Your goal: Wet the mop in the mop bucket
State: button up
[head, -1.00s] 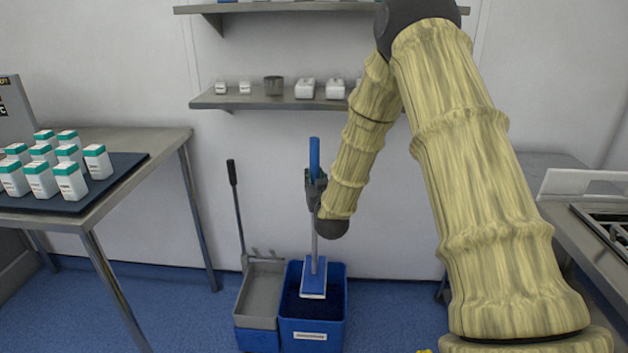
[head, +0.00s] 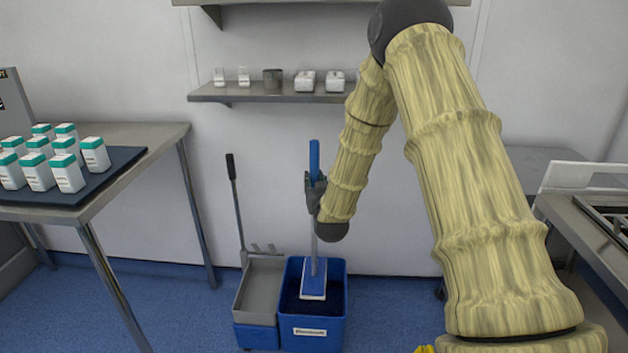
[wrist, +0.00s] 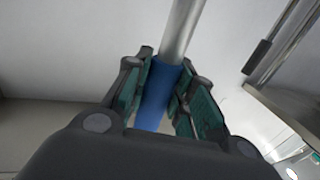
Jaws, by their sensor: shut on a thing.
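The mop (head: 314,277) has a blue and white flat head, a grey pole and a blue grip at the top. It stands nearly upright in the head view, its head inside the mouth of the blue mop bucket (head: 313,332), over the dark inside. Whether the head touches the liquid or bottom, I cannot tell.
A grey wringer (head: 258,287) with an upright lever (head: 235,205) adjoins the bucket on the left. A steel table (head: 160,135) with a dark tray of several white bottles (head: 68,172) stands at left. A wall shelf (head: 220,94) is behind. Steel counter (head: 590,220) at right.

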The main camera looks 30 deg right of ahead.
aim_at(315, 247)
jog(key=shift+f+b, duration=6)
jog(key=shift+f, duration=6.85)
